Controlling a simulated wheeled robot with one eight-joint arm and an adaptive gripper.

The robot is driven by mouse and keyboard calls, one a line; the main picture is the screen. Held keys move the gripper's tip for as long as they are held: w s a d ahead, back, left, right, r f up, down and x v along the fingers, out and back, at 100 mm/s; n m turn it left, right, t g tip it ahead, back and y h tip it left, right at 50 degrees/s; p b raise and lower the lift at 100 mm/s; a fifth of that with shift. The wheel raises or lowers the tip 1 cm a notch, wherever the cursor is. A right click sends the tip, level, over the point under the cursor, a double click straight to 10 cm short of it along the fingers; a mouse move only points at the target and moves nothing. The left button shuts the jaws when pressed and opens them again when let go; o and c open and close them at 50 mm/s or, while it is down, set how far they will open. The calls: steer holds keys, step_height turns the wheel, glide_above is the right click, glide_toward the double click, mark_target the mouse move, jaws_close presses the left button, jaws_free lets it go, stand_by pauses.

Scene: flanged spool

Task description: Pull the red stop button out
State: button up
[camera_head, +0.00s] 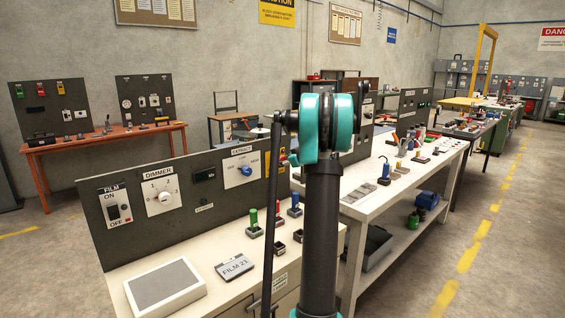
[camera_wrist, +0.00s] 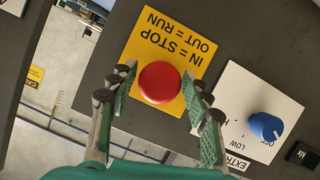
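The round red stop button (camera_wrist: 159,82) sits on a yellow plate (camera_wrist: 151,35) lettered "IN = STOP, OUT = RUN", upside down in the wrist view. My gripper (camera_wrist: 161,75) is open, with one teal-padded finger on each side of the button. Narrow strips of yellow show between the button and the fingers, so I see no clear contact. Whether the button is in or out cannot be told. In the head view my arm hides the button and most of my gripper; a sliver of the yellow plate (camera_head: 283,153) shows.
The dark panel (camera_head: 145,220) also carries a blue EXTRACT knob (camera_wrist: 266,127) beside the plate, a DIMMER dial (camera_head: 161,194) and a FILM switch (camera_head: 115,208). Below on the white bench stand stamps, a FILM 21 sign (camera_head: 234,266) and a grey-topped box (camera_head: 163,286).

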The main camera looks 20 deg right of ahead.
steer(key=shift+s, duration=0.1)
steer(key=v, duration=1.2)
steer(key=s+a+f+m+g, duration=0.1)
steer(key=s+a+f+g, duration=0.1)
steer(key=s+a+f, duration=0.45)
steer(key=s+a+f+g, duration=0.2)
steer(key=s+a, duration=0.2)
steer(key=a, duration=0.5)
steer(key=s+a+f+m+g, duration=0.1)
steer(key=s+a+f, duration=0.35)
steer(key=a, duration=0.25)
steer(key=s+a+f+g, duration=0.1)
steer(key=s+a+f, duration=0.1)
steer(key=s, duration=0.2)
steer(key=s+a+f+m+g, duration=0.1)
steer(key=s+a+f, duration=0.1)
steer(key=s, duration=0.3)
steer(key=s+a+f+m+h, duration=0.1)
steer(key=s+f, duration=0.2)
steer(key=s, duration=0.2)
steer(key=shift+a+f+g, duration=0.1)
steer(key=shift+a+g, duration=0.3)
steer(key=s+f+m+h, duration=0.1)
steer(key=s+f, duration=0.1)
steer(key=s, duration=0.3)
steer(key=s+f+m+g+h, duration=0.1)
steer(key=s+f, duration=0.2)
steer(key=s, duration=0.2)
steer(key=shift+f, duration=0.25)
